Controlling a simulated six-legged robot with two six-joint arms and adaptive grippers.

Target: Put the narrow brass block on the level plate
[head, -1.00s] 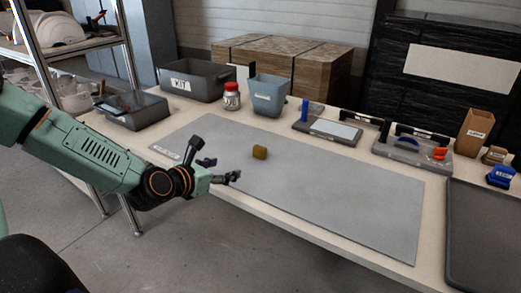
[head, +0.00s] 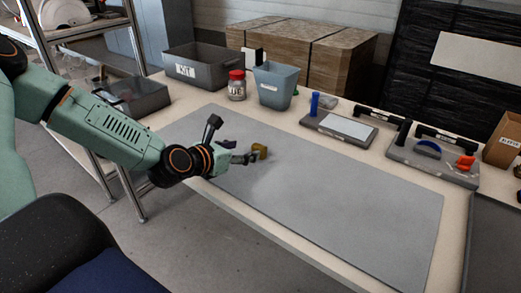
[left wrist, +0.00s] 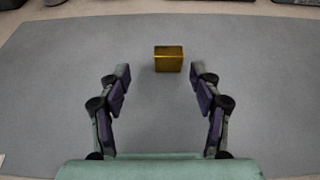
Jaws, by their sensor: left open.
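The brass block (head: 260,150) stands on the grey mat, partly behind my gripper's fingers in the head view. In the left wrist view the brass block (left wrist: 168,60) sits just beyond the fingertips, roughly centred between them. My left gripper (head: 240,151) is open and empty, low over the mat beside the block. Its two fingers are spread apart in the left wrist view (left wrist: 160,74). A grey base with a pale flat plate (head: 348,128) and a blue post stands at the back of the table; I cannot read a label on it. My right gripper is not in view.
Behind the mat (head: 340,200) stand a dark bin (head: 193,75), a red-lidded jar (head: 237,88) and a blue-grey bin (head: 276,88). A grey fixture with black handles (head: 432,160) stands at the back right. The middle and right of the mat are clear.

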